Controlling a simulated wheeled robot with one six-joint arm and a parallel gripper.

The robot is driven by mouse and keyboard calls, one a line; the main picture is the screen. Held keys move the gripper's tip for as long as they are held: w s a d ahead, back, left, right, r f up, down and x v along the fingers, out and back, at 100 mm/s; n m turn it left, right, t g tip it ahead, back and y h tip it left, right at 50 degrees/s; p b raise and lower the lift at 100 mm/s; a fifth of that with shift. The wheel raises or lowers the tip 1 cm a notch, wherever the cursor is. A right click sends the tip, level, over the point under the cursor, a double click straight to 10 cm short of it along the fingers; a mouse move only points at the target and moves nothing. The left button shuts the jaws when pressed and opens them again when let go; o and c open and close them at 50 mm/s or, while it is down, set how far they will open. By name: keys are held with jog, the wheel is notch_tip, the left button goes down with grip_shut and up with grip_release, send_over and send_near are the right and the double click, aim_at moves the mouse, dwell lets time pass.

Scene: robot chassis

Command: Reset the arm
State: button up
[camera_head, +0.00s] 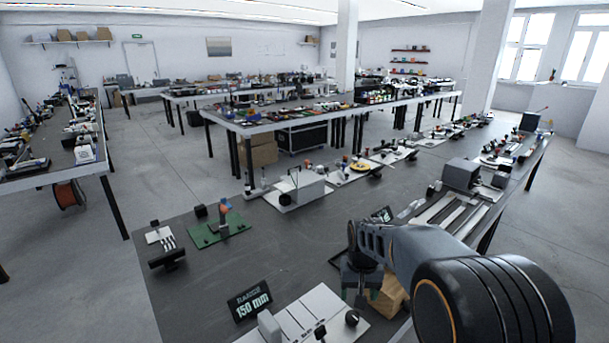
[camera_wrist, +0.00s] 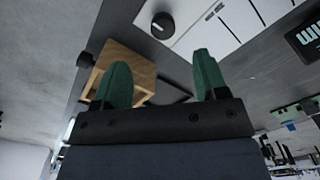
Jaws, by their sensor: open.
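My gripper (camera_head: 361,292) hangs from my arm at the lower right of the head view, over the near edge of the dark table (camera_head: 290,245). In the wrist view its two green fingers (camera_wrist: 162,62) stand wide apart, with nothing held between them. A wooden block (camera_head: 392,300) lies just right of the gripper in the head view, partly hidden by my arm. In the wrist view the wooden block (camera_wrist: 142,72) shows behind the left finger, which covers part of it.
A white panel with a black knob (camera_head: 351,318) and a "150 mm" sign (camera_head: 250,303) lie left of the gripper. A green board (camera_head: 222,230), a grey box (camera_head: 460,174) and rails (camera_head: 445,212) stand farther back. The table's middle is mostly clear.

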jog(key=s+r+t+p, duration=0.1)
jog(key=s+r+t, duration=0.1)
jog(key=s+r, duration=0.2)
jog(key=s+r+n+t, duration=0.1)
jog(key=s+r, duration=0.3)
jog(key=s, duration=0.7)
jog(key=shift+s+t+p, duration=0.2)
jog(key=shift+t+p, duration=0.2)
dwell(2.1)
